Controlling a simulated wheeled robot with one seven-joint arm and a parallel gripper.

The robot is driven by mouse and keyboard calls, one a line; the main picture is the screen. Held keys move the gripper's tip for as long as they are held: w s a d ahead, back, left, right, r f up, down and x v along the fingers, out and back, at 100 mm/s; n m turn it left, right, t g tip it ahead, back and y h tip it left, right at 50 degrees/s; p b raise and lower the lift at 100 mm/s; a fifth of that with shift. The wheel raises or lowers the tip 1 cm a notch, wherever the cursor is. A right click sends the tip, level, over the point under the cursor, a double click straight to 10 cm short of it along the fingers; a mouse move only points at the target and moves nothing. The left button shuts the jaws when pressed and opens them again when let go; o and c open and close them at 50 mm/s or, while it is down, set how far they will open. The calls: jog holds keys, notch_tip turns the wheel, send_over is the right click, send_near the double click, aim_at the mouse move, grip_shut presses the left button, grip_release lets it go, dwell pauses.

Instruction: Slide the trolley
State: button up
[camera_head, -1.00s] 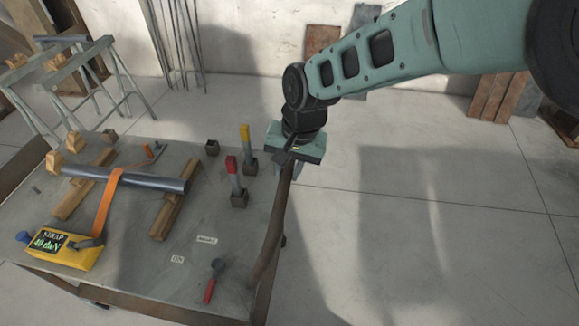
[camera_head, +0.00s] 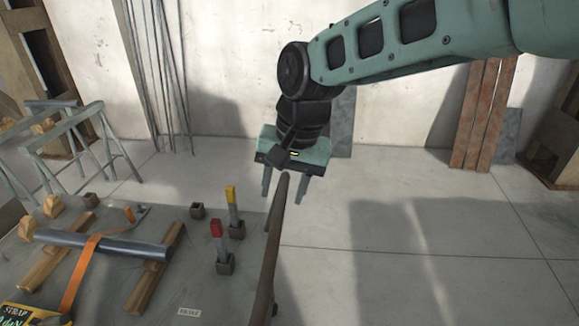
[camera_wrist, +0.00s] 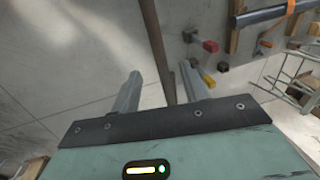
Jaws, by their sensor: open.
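The grey bench top (camera_head: 110,270) at the lower left looks like the trolley; its wheels, if any, are out of view. A long brown bar (camera_head: 268,255) runs along its right edge, like a push handle. My gripper (camera_head: 285,187) is open at the bar's far end, with one finger on each side of it in the picture. In the wrist view, the bar (camera_wrist: 155,40) passes between the two open fingers (camera_wrist: 160,88). I cannot tell how deep it sits between them or whether it touches.
A red-topped lever (camera_head: 218,240) and a yellow-topped lever (camera_head: 233,205) stand on the bench near the bar. A dark pipe (camera_head: 100,244) lies on wooden blocks under an orange strap (camera_head: 82,270). A trestle (camera_head: 75,140) stands behind at left. The floor at right is clear.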

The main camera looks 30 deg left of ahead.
jog(key=r, duration=0.4)
jog(key=d+r, duration=0.1)
jog(key=shift+w+r, duration=0.25)
jog(key=shift+r, duration=0.15)
jog(key=s+d+f+n, duration=0.1)
jog(key=s+d, duration=0.4)
jog(key=d, duration=0.6)
jog(key=s+d+f+n+h, duration=0.1)
jog(key=s+d+f, duration=0.2)
jog(key=d, duration=0.9)
jog(key=s+d+f+n, duration=0.1)
jog(key=s+d, duration=0.5)
jog(key=d, duration=0.6)
jog(key=shift+s+d+f+t, duration=0.15)
jog(key=shift+s+f+t, duration=0.2)
jog(key=shift+f, duration=0.45)
jog(key=shift+w, duration=0.1)
jog(key=shift+c, duration=0.8)
